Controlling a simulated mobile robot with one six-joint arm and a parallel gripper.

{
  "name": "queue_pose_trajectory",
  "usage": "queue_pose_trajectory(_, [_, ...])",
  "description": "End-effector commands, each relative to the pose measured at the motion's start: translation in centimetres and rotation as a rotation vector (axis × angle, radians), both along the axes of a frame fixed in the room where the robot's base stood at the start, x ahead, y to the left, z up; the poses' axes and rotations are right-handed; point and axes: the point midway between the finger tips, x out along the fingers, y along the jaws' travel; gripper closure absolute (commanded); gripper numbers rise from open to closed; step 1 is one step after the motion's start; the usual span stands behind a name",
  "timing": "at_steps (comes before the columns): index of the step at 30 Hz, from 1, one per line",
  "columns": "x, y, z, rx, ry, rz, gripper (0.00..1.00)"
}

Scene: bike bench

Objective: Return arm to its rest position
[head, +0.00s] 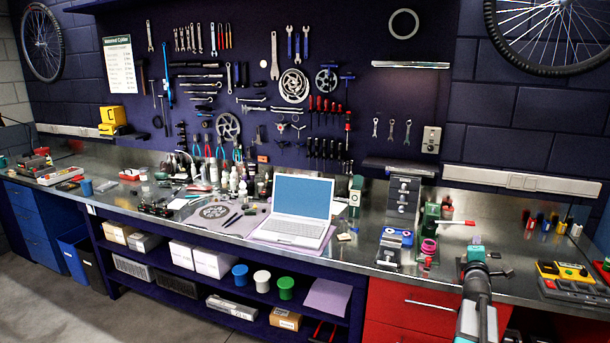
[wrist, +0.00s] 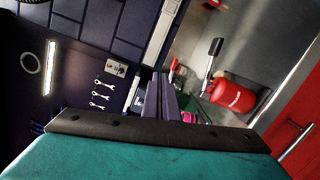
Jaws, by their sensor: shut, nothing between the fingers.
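My gripper (head: 476,253) has a teal body and shows in the head view at the right, over the front part of the metal bench. My grey arm runs up to it from the bottom edge. In the wrist view the teal body fills the bottom, and the dark fingers of my gripper (wrist: 168,98) stand together, shut and empty. The fingertips are hard to make out in the head view.
A laptop (head: 296,200) stands open mid-bench (head: 360,262). A green vise-like tool (head: 430,220) and pink roll (head: 428,247) are left of my gripper. Red drawers (head: 405,305) are below. A red rounded object (wrist: 232,95) shows in the wrist view.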

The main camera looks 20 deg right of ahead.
Motion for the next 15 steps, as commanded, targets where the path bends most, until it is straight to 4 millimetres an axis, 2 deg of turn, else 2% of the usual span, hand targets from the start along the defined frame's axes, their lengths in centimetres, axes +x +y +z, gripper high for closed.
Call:
queue_pose_trajectory(1, [0.7, 1.4, -2.5, 0.058, 0.008, 0.012, 1.00])
queue_pose_trajectory(3, [1.5, 3.1, -5.5, 0.139, 0.019, 0.022, 1.00])
queue_pose_trajectory(9, [2.9, 8.4, -13.9, 0.364, 0.056, 0.034, 1.00])
queue_pose_trajectory(15, [3.3, 14.2, -22.1, 0.581, 0.106, 0.021, 1.00])
